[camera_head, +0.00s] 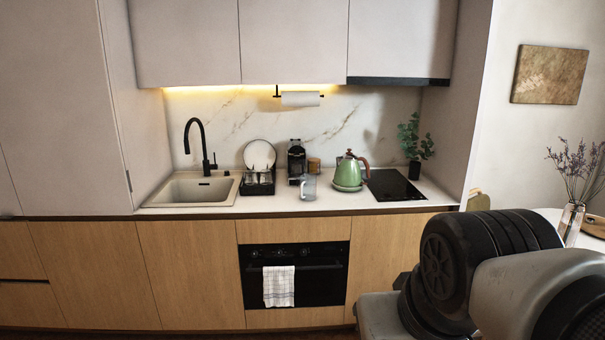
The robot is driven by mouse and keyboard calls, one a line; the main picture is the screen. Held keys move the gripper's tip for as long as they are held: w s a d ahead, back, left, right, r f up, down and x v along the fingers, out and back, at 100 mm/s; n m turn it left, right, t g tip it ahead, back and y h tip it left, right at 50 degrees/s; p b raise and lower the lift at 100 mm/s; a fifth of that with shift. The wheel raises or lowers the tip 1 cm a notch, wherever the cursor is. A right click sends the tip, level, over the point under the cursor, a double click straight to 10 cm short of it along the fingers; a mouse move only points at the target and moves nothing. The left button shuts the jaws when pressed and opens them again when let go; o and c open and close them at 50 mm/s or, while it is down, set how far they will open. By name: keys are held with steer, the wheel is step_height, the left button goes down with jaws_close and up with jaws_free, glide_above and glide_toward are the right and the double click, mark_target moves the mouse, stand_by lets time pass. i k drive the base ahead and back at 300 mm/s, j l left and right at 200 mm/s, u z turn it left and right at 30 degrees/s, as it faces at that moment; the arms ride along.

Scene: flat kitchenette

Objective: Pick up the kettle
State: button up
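A green kettle (348,173) with a brown handle on its right side stands upright on the white counter, between a clear glass mug and the black cooktop. Its dark lid knob is on top and its spout points left. Part of my arm fills the lower right of the view, well in front of the counter and apart from the kettle. My gripper is not in view.
A clear glass mug (308,187) stands just left of the kettle. A black coffee maker (297,160) and a dish rack (257,186) are further left, then the sink (193,190). The cooktop (393,186) and a potted plant (414,142) are to the right. Cabinets (295,40) hang above.

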mark_target(348, 172)
steer(key=i+l+u, duration=0.25)
steer(key=i+l, duration=0.9)
steer(key=i, duration=0.25)
steer(key=i+l+u, duration=0.3)
steer(key=i+l, duration=0.95)
steer(key=l, duration=0.15)
